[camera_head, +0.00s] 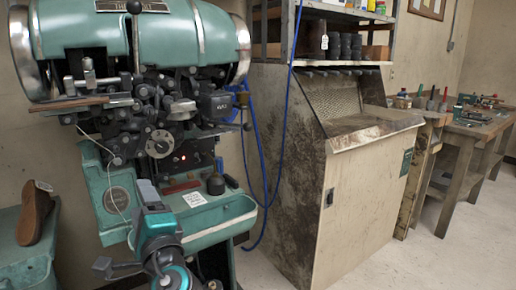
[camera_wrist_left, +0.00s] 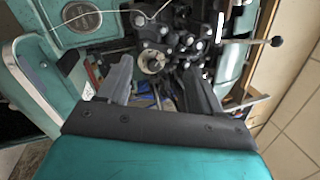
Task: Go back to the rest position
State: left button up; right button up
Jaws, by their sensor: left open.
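My left gripper (camera_head: 147,187) is in front of the teal sole stitcher (camera_head: 215,215), with its arm coming up from the bottom of the head view. In the left wrist view the left gripper (camera_wrist_left: 157,72) has its two grey fingers spread apart with nothing held between them. The machine's dark mechanism and round knob (camera_wrist_left: 152,62) show beyond the fingers. I cannot tell whether the fingers touch the machine. My right gripper is not in view.
A brown shoe (camera_head: 35,212) stands on a teal surface (camera_head: 22,262) at the left. A worn beige cabinet (camera_head: 365,195) stands right of the machine, with a tool-laden workbench (camera_head: 470,130) farther right. Blue cables (camera_head: 262,170) hang between machine and cabinet. Floor (camera_head: 440,255) is clear at lower right.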

pick_arm(q)
jog(key=a+r+m+t+y, duration=0.1)
jog(key=a+r+m+y, duration=0.15)
jog(key=a, duration=0.75)
jog(key=s+d+f+n+g+h, duration=0.1)
jog(key=s+f+g+h, duration=0.4)
jog(key=f, duration=0.8)
jog(key=s+d+f+n+h, duration=0.1)
jog(key=s+d+f+h, duration=0.15)
jog(key=f+h, duration=0.7)
jog(key=s+d+f+n+g+h, duration=0.25)
jog(key=s+f+n, duration=0.45)
jog(key=s+f, duration=0.6)
jog(key=s+d+r+n+p, duration=0.2)
jog(key=d+r+n+p, duration=0.2)
jog(key=d, duration=0.4)
jog(key=shift+d+r+n+p, duration=0.25)
jog(key=shift+n+p, duration=0.3)
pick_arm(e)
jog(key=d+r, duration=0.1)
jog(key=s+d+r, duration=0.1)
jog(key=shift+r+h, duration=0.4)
